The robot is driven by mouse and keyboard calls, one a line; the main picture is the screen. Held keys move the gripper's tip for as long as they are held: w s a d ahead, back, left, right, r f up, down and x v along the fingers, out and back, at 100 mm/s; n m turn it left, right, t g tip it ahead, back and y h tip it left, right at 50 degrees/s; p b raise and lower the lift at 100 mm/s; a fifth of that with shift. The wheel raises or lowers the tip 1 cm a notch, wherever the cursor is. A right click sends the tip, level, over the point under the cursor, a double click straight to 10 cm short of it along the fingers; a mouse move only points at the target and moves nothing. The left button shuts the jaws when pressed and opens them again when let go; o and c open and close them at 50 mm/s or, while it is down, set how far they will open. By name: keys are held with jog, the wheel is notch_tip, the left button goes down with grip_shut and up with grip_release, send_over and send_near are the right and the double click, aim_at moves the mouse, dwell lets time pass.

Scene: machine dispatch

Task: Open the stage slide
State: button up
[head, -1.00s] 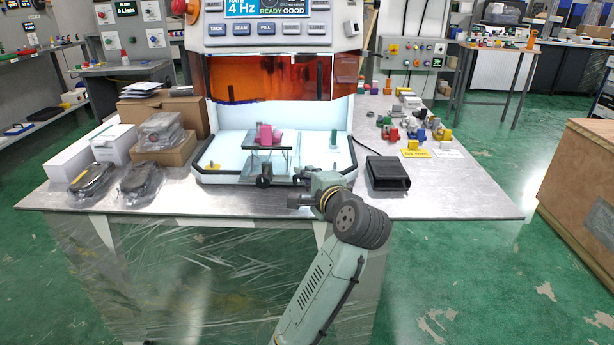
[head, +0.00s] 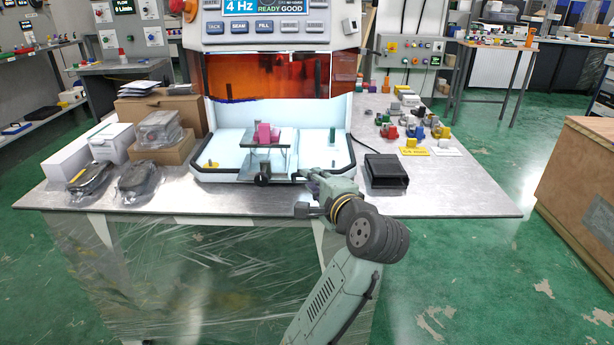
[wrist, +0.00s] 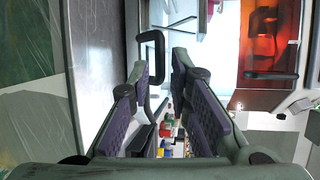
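The stage (head: 277,151) is a small raised plate in the machine's bright chamber, with a pink block (head: 263,133) on it. A dark knob-like part (head: 263,180) shows at its front, over the chamber's front edge. In the wrist view a black bracket-shaped handle (wrist: 159,60) stands ahead of the fingers, close to the left fingertip. It seems to belong to the slide. My gripper (head: 299,192) is just right of the knob-like part, in front of the chamber. In the wrist view its fingers (wrist: 160,72) are apart with nothing clamped. Whether they touch the handle is unclear.
An amber cover (head: 265,76) hangs above the open chamber. A black box (head: 387,172) stands on the table right of my gripper. Bagged items (head: 138,181) and boxes crowd the left side. Several coloured parts lie at the back right.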

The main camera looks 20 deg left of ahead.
jog(key=v, duration=0.7)
jog(key=shift+r, duration=0.1)
